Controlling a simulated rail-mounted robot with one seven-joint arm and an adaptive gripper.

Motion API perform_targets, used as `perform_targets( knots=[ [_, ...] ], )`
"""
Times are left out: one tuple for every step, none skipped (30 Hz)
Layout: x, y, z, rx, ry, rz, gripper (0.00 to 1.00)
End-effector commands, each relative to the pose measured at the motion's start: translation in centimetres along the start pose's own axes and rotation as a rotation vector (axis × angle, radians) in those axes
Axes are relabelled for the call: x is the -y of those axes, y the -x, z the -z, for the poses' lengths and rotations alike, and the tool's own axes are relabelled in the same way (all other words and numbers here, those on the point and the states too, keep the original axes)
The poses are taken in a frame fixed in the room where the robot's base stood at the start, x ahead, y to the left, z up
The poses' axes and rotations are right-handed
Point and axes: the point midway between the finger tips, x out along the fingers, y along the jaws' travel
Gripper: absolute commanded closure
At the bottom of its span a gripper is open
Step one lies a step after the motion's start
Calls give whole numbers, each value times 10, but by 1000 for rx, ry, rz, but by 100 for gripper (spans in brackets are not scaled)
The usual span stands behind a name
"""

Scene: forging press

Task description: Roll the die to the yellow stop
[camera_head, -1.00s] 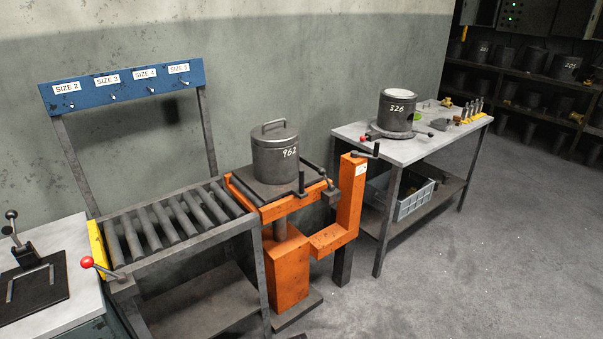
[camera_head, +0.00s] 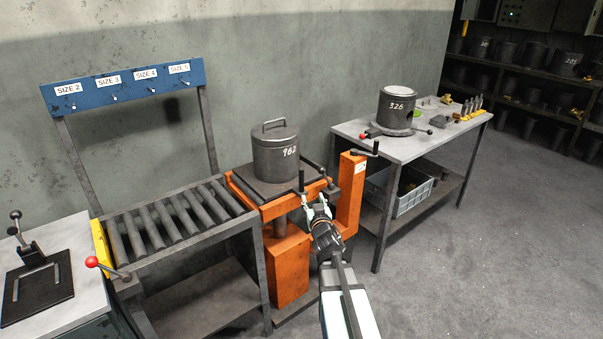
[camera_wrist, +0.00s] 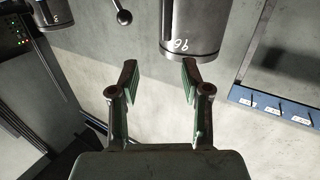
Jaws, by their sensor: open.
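The die (camera_head: 275,160), a dark grey cylinder marked 962 with a handle on top, stands upright on the orange lift table (camera_head: 292,208). The yellow stop (camera_head: 101,249) is at the left end of the roller conveyor (camera_head: 165,220). My gripper (camera_head: 318,203) is open and empty, at the right front of the lift table, close to its dark levers; I cannot tell whether it touches them. In the wrist view, the die (camera_wrist: 193,25) shows beyond the open fingers (camera_wrist: 160,82), apart from them.
A red-knobbed lever (camera_head: 93,262) sits by the yellow stop. A blue size board (camera_head: 125,84) stands behind the conveyor. A second die marked 326 (camera_head: 397,106) stands on the right bench (camera_head: 385,140). The rollers are clear, and the floor at right is open.

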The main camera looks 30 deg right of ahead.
Motion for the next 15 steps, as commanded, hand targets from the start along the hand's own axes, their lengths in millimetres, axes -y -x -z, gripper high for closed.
perform_targets(
  knots=[
    [4,0,5,-22,-12,16,52],
    [5,0,7,-32,-21,23,52],
    [7,-1,9,-42,-31,31,52],
    [7,-2,10,-46,-38,34,52],
    [7,-3,10,-46,-44,34,52],
    [7,-5,10,-45,-47,33,52],
    [7,-7,10,-44,-48,33,52],
    [7,-10,10,-44,-48,33,52],
    [7,-14,10,-44,-47,33,52],
    [7,-17,10,-44,-47,33,52],
    [7,-21,10,-43,-46,33,52],
    [8,-27,10,-43,-46,32,52],
    [8,-31,10,-43,-46,32,52],
    [8,-36,11,-43,-45,32,52],
    [8,-46,11,-43,-45,32,52]
  ],
)
